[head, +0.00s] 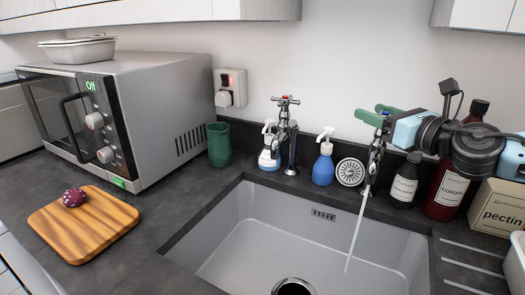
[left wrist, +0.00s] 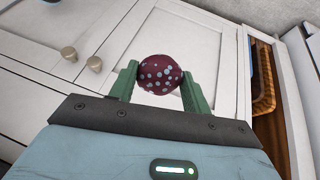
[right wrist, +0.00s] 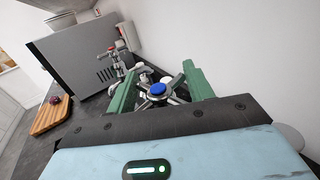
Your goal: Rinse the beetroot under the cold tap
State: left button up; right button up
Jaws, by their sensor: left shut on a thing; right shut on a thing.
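A purple beetroot with pale spots (left wrist: 160,74) is between the green fingers of my left gripper (left wrist: 160,84), which is shut on it in the left wrist view. This gripper is not in the head view; white cabinet fronts lie behind the beetroot. My right gripper (head: 377,113) is shut on the handle of the cold tap, whose blue cap (right wrist: 157,89) shows between the fingers in the right wrist view. A stream of water (head: 357,230) runs from this tap into the grey sink (head: 325,245). A similar spotted purple ball (head: 74,197) lies on the wooden board (head: 95,222).
A red-capped tap (head: 285,101) stands behind the sink, near soap bottles (head: 323,168) and a green cup (head: 218,145). Dark bottles (head: 404,185) and a pectin box (head: 496,208) stand on the right. A microwave (head: 160,100) fills the left. The sink has free room.

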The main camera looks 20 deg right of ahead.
pick_arm(q)
jog(key=shift+s+f+b, duration=0.15)
jog(key=shift+f+b, duration=0.3)
jog(key=shift+f, duration=0.1)
pick_arm(e)
jog(key=shift+d+m+h, duration=0.15)
jog(key=shift+m+h, duration=0.55)
jog(key=shift+h, duration=0.4)
jog(key=shift+d+m+h, duration=0.15)
jog(key=shift+m+h, duration=0.55)
jog(key=shift+h, duration=0.4)
jog(key=o, duration=1)
jog(key=shift+c, duration=0.2)
